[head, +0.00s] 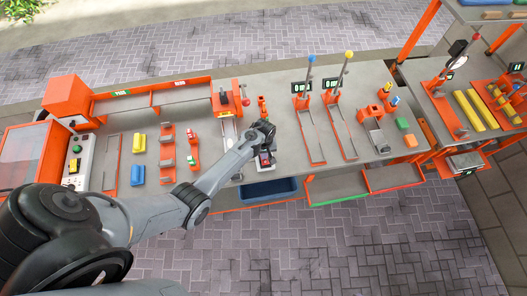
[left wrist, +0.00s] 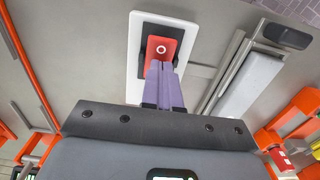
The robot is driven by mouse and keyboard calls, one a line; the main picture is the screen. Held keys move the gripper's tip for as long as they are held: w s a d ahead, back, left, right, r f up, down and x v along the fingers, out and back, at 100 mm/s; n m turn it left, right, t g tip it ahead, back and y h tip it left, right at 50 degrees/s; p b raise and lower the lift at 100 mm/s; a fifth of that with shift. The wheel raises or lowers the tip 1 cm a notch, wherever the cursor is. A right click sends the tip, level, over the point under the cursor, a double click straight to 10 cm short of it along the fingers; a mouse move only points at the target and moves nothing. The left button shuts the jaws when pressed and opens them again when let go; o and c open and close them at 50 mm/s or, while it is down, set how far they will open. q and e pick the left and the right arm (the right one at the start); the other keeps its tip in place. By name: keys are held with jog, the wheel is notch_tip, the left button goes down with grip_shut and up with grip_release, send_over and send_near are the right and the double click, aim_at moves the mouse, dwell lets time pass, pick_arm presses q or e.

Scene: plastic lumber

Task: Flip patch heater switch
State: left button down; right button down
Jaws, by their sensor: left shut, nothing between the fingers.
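The patch heater switch is a red rocker (left wrist: 164,48) with a white ring mark, set in a dark frame on a white plate (left wrist: 190,38). In the head view the red rocker (head: 265,158) shows small near the bench's front edge, just below the end of my left arm. My left gripper (left wrist: 162,66) is shut with nothing between its purple fingers. Its fingertips overlap the near edge of the rocker in the left wrist view; I cannot tell whether they touch it. The fingers hide the near part of the switch. My right gripper is not in view.
A grey metal piece (left wrist: 245,80) lies right of the switch plate in the left wrist view. In the head view a blue bin (head: 268,190) hangs below the bench edge. Orange-framed channels (head: 310,135) stand to the right.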

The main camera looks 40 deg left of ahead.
pick_arm(q)
jog(key=shift+r, duration=0.1)
dwell(0.3)
jog(key=shift+r+p, duration=0.6)
jog(key=shift+p, duration=0.1)
jog(key=r+p, duration=0.3)
jog(key=shift+w+a+r, duration=0.2)
jog(key=shift+a, duration=0.1)
notch_tip(320, 180, up, 9)
jog(key=w+a+b, duration=0.1)
jog(key=shift+a, duration=0.25)
